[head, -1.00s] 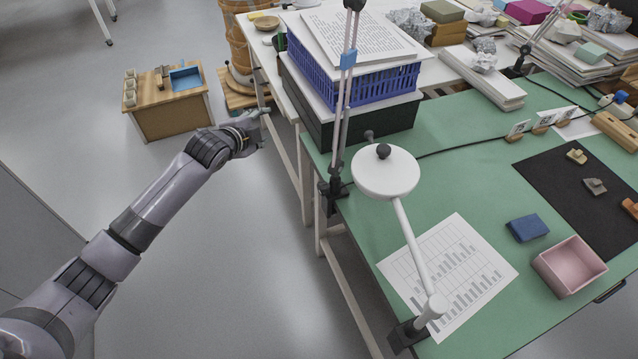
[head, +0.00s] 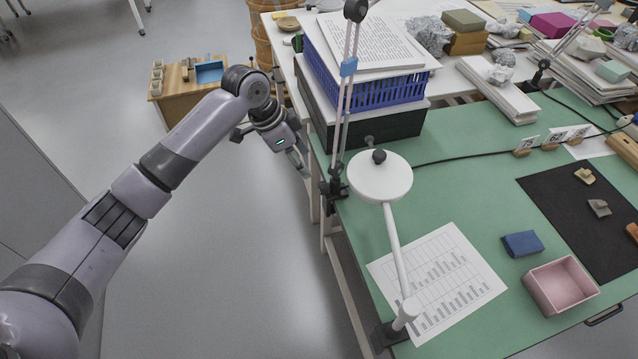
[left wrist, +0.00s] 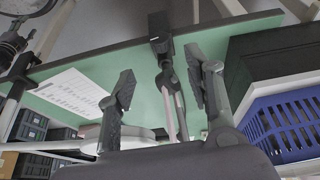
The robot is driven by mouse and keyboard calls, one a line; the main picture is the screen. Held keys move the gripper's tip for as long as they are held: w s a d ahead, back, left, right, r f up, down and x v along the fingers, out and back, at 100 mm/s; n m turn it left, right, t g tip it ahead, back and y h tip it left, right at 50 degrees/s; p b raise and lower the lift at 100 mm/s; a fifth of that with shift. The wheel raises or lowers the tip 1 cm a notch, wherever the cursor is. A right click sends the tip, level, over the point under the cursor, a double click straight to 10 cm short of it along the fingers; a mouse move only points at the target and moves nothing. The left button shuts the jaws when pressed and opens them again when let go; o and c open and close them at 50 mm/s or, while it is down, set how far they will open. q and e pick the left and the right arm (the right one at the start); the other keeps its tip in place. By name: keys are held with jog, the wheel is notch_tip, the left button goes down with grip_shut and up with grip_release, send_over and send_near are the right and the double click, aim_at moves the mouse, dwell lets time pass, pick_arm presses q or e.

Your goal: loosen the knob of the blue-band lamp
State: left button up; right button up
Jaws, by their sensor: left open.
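The blue-band lamp stands at the left edge of the green table (head: 463,172), with thin upright rods, a blue band (head: 348,67) and a dark clamp (head: 334,190). A dark round joint (head: 355,10) shows at the top of its rods. I cannot clearly single out its knob. My left gripper (head: 301,163) is open and empty, left of the lamp's clamp and apart from it in the head view. In the left wrist view, the open fingers (left wrist: 159,65) spread in front of the lamp, whose clamp (left wrist: 160,38) and rods show between them.
A blue basket (head: 385,92) on a black box (head: 390,125) sits behind. A printed sheet (head: 450,285), blue block (head: 522,243) and pink box (head: 560,287) lie on the table.

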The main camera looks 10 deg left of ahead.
aim_at(319, 184)
pick_arm(q)
jog(key=x, duration=1.2)
pick_arm(e)
jog(key=shift+d+r, duration=0.1)
jog(key=shift+d, duration=0.4)
pick_arm(q)
grip_shut()
jog(key=shift+w+a+f+g+b, duration=0.1)
jog(key=shift+w+f+g+b, duration=0.05)
jog(key=shift+g+b, duration=0.45)
jog(key=g+b, duration=0.1)
jog(key=h+b, duration=0.1)
jog(key=b, duration=0.1)
jog(key=shift+w+f+n+g, duration=0.15)
jog(key=shift+n+g, duration=0.25)
jog(key=shift+r+g+h+b, duration=0.3)
jog(key=shift+g+b, duration=0.1)
jog(key=shift+b, duration=0.35)
jog(key=shift+a, duration=0.1)
pick_arm(e)
notch_tip(319, 184, down, 6)
jog(key=shift+a+r, duration=0.1)
jog(key=shift+a, duration=0.05)
